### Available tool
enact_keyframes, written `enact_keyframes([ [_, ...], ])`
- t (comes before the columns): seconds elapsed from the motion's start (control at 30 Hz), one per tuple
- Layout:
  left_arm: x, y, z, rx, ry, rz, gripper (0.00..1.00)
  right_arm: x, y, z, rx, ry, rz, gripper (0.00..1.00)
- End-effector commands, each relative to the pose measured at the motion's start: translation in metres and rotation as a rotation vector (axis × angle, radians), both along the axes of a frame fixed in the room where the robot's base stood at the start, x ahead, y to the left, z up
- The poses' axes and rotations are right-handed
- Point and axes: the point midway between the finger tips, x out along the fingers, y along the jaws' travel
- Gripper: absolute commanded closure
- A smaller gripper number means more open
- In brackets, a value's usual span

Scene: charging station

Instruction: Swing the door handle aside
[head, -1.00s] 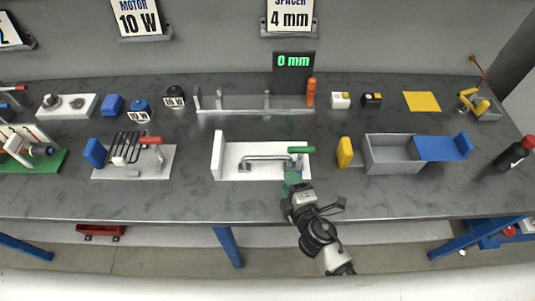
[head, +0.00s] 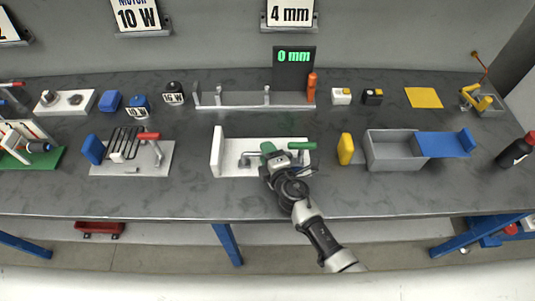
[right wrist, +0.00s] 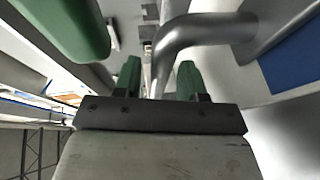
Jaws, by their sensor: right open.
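A white fixture (head: 230,170) with an upright left wall stands mid-table in the head view. On it is a grey metal bar handle (head: 245,160), partly hidden by my right gripper, and a green grip (head: 302,146) at the right end. My right gripper (head: 269,150) is over the fixture, at the bar. In the right wrist view its two green fingers (right wrist: 158,78) are apart, and the bent grey bar (right wrist: 190,32) passes just beyond and between their tips. I cannot tell whether they touch it. The green grip also shows at upper left (right wrist: 65,25). My left gripper is not in view.
A yellow block (head: 346,148) and a grey open box (head: 392,150) stand right of the fixture. A rail (head: 255,101) with an orange post lies behind it. A clamp board (head: 158,165) stands left. The table front is mostly clear.

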Motion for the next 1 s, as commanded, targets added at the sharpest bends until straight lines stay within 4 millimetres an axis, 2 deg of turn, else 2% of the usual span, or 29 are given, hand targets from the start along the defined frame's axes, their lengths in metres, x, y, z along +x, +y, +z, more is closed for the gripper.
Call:
enact_keyframes([
  [0.2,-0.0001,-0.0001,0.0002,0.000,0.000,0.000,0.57,0.0001,-0.0001,0.0001,0.000,0.000,0.000,0.59],
  [0.47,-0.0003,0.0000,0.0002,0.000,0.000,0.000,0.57,-0.0001,-0.0002,0.0000,0.000,0.000,0.000,0.99],
  [1.0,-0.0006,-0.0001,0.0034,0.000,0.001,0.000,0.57,0.0054,-0.0062,0.0008,-0.004,-0.001,0.066,1.00],
])
